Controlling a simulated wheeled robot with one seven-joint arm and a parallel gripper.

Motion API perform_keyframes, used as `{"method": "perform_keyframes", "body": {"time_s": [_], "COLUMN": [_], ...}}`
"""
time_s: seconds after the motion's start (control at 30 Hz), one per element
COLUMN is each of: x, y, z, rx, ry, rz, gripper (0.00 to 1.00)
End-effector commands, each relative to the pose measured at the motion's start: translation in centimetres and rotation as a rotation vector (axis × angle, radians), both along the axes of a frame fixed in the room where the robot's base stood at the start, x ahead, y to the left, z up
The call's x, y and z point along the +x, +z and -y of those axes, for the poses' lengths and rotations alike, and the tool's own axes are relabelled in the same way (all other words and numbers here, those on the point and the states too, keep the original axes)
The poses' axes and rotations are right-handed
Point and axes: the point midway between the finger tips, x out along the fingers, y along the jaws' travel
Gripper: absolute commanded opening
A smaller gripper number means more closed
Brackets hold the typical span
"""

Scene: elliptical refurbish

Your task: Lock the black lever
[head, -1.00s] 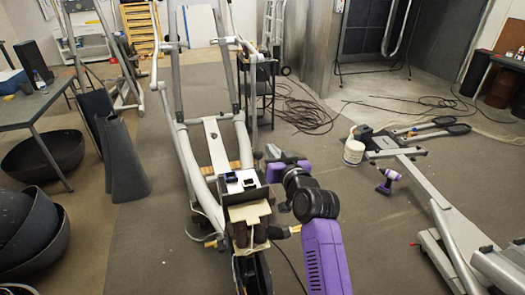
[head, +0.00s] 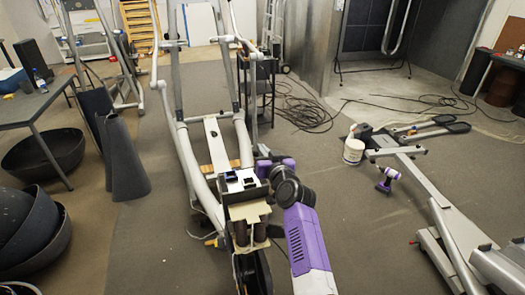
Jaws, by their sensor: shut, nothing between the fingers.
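The elliptical machine (head: 212,135) stands in the middle, with its pale frame and upright handle arms. On its near end is an opened section with small dark parts (head: 232,178) on a white top. I cannot single out the black lever; it is too small or hidden. My purple arm comes up from the lower right, with its black wrist joint close beside the right of this near end. My gripper's fingers are not visible; the wrist or the machine hides them. I cannot tell whether anything touches the machine.
A second machine frame (head: 425,180) lies at the right, with a white bucket (head: 353,151) and a purple drill (head: 387,178) near it. Black cables (head: 305,115) coil on the floor behind. A table (head: 40,103) and dark tubs (head: 35,230) stand left. Floor between the machines is mostly clear.

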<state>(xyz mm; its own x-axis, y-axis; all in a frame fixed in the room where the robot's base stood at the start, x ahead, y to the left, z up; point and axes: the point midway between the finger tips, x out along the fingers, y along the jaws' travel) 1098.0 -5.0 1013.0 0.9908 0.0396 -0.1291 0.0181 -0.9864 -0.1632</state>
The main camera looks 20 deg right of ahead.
Motion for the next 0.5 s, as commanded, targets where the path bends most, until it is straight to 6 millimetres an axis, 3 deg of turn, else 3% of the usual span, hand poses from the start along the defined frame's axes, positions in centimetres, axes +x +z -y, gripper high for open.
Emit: {"method": "perform_keyframes", "body": {"time_s": [0.27,0.5], "x": [0.0,0.0], "y": [-0.5,-2.8], "z": [0.0,0.1], "rx": [0.000,-0.001], "ry": [0.000,-0.001], "rz": [0.000,-0.002], "gripper": [0.00,0.00]}}
